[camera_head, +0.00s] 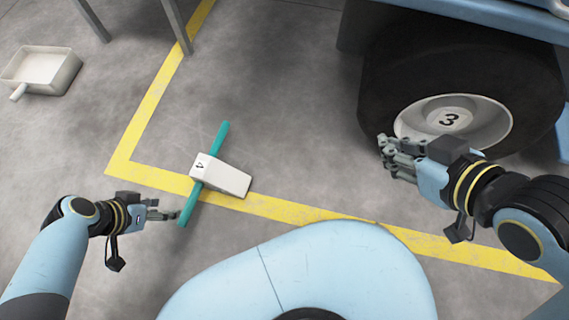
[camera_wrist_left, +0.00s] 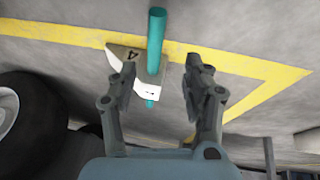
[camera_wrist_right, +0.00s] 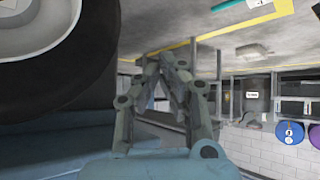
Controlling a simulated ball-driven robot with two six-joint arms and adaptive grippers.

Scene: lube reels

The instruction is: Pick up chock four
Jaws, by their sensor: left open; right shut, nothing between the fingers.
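Chock four is a white wedge (camera_head: 232,179) marked 4, with a teal bar handle (camera_head: 219,140) through it. It rests on the floor at the yellow line, left of the middle in the head view. My left gripper (camera_head: 176,211) is open at the near end of the teal bar. In the left wrist view the chock (camera_wrist_left: 146,88) and bar (camera_wrist_left: 156,45) show beyond and between the open fingers (camera_wrist_left: 160,82), apparently not gripped. My right gripper (camera_head: 387,158) is shut and empty beside the wheel. It also shows shut in the right wrist view (camera_wrist_right: 163,62).
A large vehicle wheel marked 3 (camera_head: 450,121) stands at the right under a blue body (camera_head: 480,15). A white pan (camera_head: 42,69) lies at the far left. Grey legs (camera_head: 178,25) stand at the top left. The floor around the chock is clear.

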